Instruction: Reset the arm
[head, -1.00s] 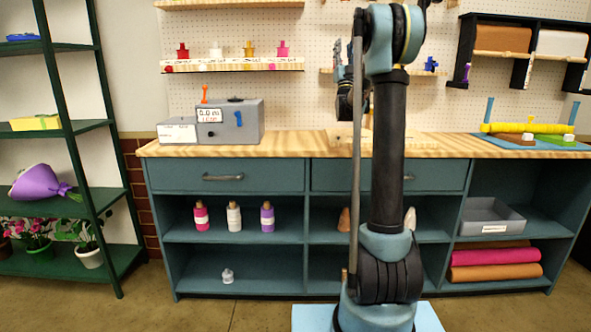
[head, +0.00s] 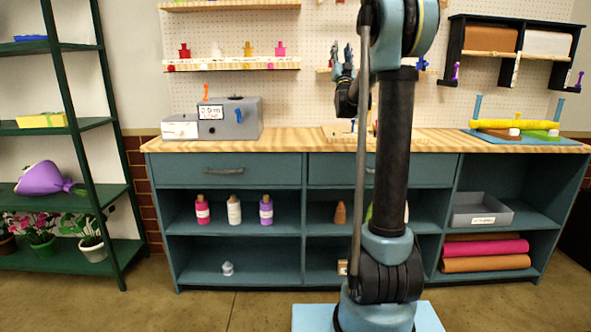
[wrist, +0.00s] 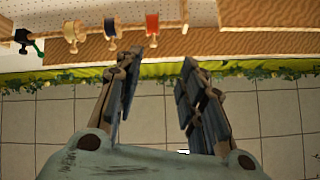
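My gripper (head: 342,52) shows in the head view above the middle of the bench, partly beside my own arm. Its fingers point up in front of the pegboard. In the wrist view, my gripper (wrist: 160,62) has its two dark fingers well apart, with nothing between them. My arm stands upright and folded in the middle right of the head view and hides part of the bench and pegboard.
The teal bench (head: 230,170) has a wooden top with a grey machine (head: 228,120) at left and a yellow roll (head: 505,124) at right. A green shelf (head: 85,125) with plants stands left. Floor in front is clear. Spools (wrist: 112,27) hang in the wrist view.

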